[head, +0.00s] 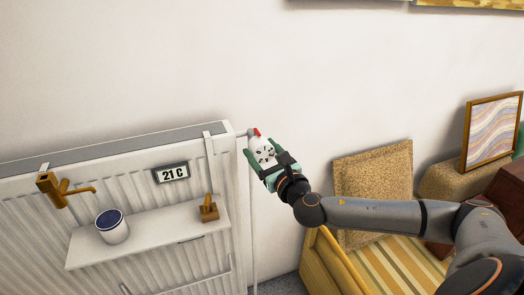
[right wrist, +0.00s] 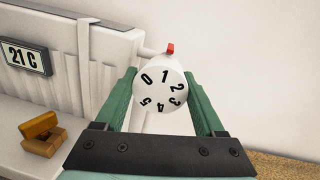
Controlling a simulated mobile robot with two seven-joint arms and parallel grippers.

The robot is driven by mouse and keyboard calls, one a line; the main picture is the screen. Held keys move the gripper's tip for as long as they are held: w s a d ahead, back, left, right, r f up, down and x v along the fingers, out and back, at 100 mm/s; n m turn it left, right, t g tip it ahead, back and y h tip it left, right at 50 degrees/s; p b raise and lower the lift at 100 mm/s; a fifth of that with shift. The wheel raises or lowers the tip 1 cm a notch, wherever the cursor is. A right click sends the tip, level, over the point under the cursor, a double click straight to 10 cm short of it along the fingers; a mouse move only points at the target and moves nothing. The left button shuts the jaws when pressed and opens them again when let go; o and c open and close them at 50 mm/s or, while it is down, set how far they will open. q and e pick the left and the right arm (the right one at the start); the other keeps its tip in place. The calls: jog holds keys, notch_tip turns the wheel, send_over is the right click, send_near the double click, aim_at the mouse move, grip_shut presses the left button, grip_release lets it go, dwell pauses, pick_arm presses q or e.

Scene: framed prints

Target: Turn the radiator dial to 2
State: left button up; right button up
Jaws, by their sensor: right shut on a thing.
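The white radiator dial (head: 262,152) sits at the upper right end of the white radiator (head: 190,220). In the right wrist view the dial (right wrist: 162,97) shows the digits 0 to 5 around its face. A red marker (right wrist: 170,48) is fixed just above it, and the digit 1 is the nearest to this marker. My right gripper (right wrist: 163,100) has its green fingers on the left and right sides of the dial, shut on it. It also shows in the head view (head: 265,160), its arm coming from the right. My left gripper is in neither view.
A shelf (head: 150,245) on the radiator holds a white pot (head: 112,228) and a small wooden object (head: 208,209). A "21 C" display (head: 171,173) is on the radiator front. A cushioned seat (head: 375,265) stands at the right.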

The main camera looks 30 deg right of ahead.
jog(key=shift+m, duration=0.3)
jog(key=m+b, duration=0.1)
jog(key=m, duration=0.1)
jog(key=shift+d+f+m, duration=0.1)
jog(key=shift+m, duration=0.2)
jog(key=m+b, duration=0.1)
jog(key=m, duration=0.2)
jog(key=shift+m+t, duration=0.3)
jog(key=shift+m, duration=0.1)
jog(key=m+b, duration=0.1)
jog(key=m, duration=0.2)
jog(key=shift+m+h, duration=0.3)
jog(key=shift+m, duration=1.5)
jog(key=shift+h, duration=0.4)
jog(key=o, duration=1.3)
